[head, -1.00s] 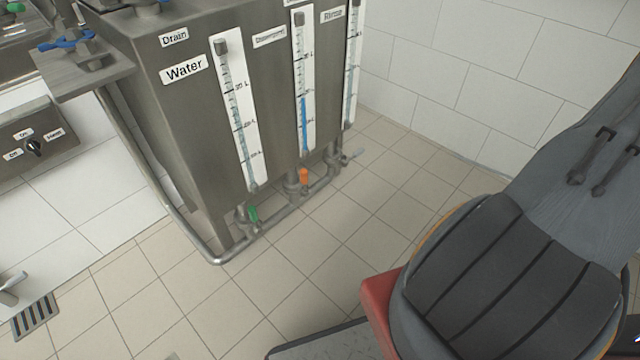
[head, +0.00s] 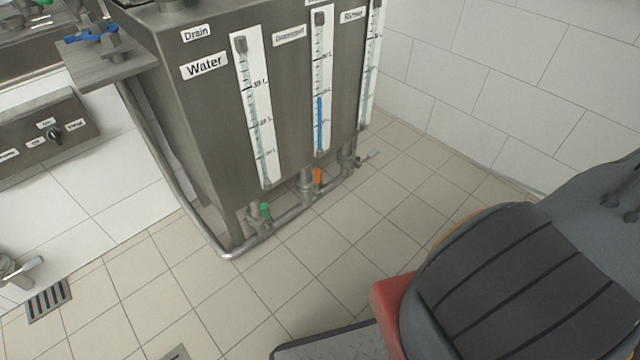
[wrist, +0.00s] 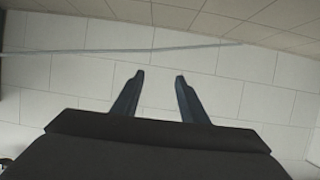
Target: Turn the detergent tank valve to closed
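The steel tank unit (head: 215,120) stands in the upper middle of the head view with several labelled gauges. The middle gauge (head: 320,90) shows blue liquid and its label is too blurred to read surely. Below it an orange valve handle (head: 318,177) sits on the bottom pipe. A green handle (head: 265,210) is under the Water gauge, and a pale blue-grey handle (head: 370,155) is under the right gauge. My gripper (wrist: 159,77) shows in the wrist view with its two fingers apart and nothing between them. It is outside the head view, away from the valves.
A pipe (head: 222,250) runs along the tank's foot. A control panel (head: 50,135) and a blue-handled valve (head: 95,35) are at the left. A floor drain (head: 48,300) lies at lower left. The tiled floor (head: 300,285) in front of the tank is clear.

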